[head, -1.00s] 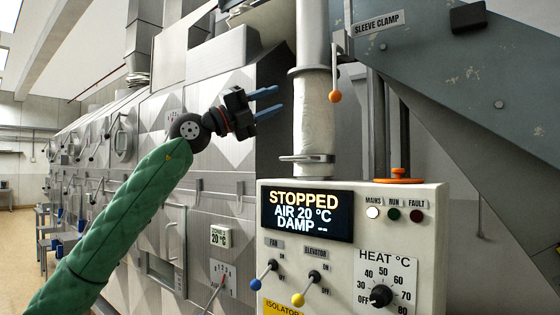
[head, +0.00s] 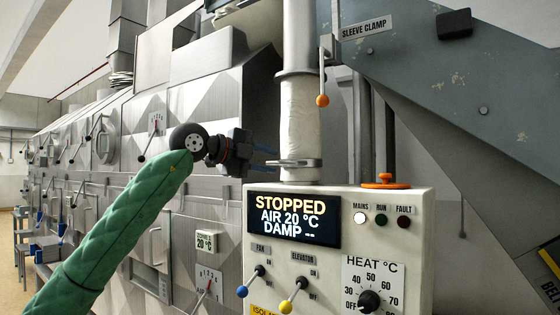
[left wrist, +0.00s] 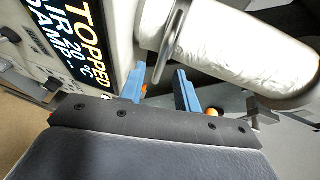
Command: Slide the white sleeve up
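The white sleeve (head: 300,115) hangs upright on the metal pipe above the control box. It also shows in the left wrist view (left wrist: 245,60), lying slantwise there. A metal ring with a handle-like bar (head: 296,163) is around its lower end, and the bar also shows in the left wrist view (left wrist: 171,42). My left gripper (head: 274,157) is left of the sleeve's lower end, at about the ring's height. Its two blue fingers (left wrist: 160,84) are apart, with nothing visibly held between them. Whether they touch the ring is unclear. My right gripper is not in view.
The control box (head: 400,230) stands below the sleeve, its display (head: 292,217) reading STOPPED. A lever with an orange knob (head: 322,101) hangs right of the sleeve near the SLEEVE CLAMP label (head: 364,29). An orange knob (head: 385,181) sits on the box. Dryer panels (head: 205,95) are behind my arm.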

